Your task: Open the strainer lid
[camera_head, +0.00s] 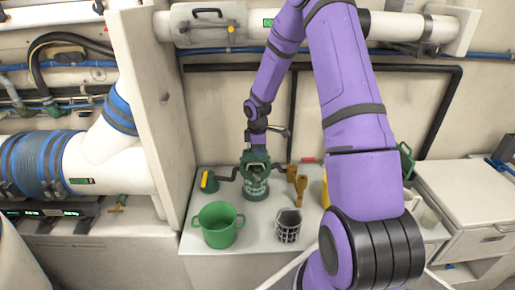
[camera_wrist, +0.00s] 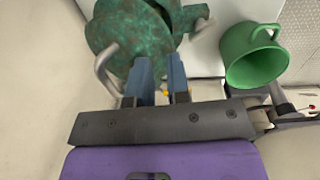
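The strainer (camera_head: 255,186) is a green, weathered metal body on the white counter, with bent grey pipes at its sides. Its mottled green round top (camera_wrist: 130,35) fills the upper left of the wrist view. A curved metal handle (camera_wrist: 104,68) shows at its left edge. My gripper (camera_head: 256,148) points down at the strainer's top in the head view. In the wrist view my two blue fingers (camera_wrist: 160,62) stand a little apart, with their tips against or over the top's near edge. Whether they grip a part of the lid is hidden.
A green pot (camera_head: 218,225) stands at the front left of the counter, with a dark mesh basket (camera_head: 289,226) to its right. Brown fittings (camera_head: 297,184) stand right of the strainer. A white panel (camera_head: 158,110) bounds the left side.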

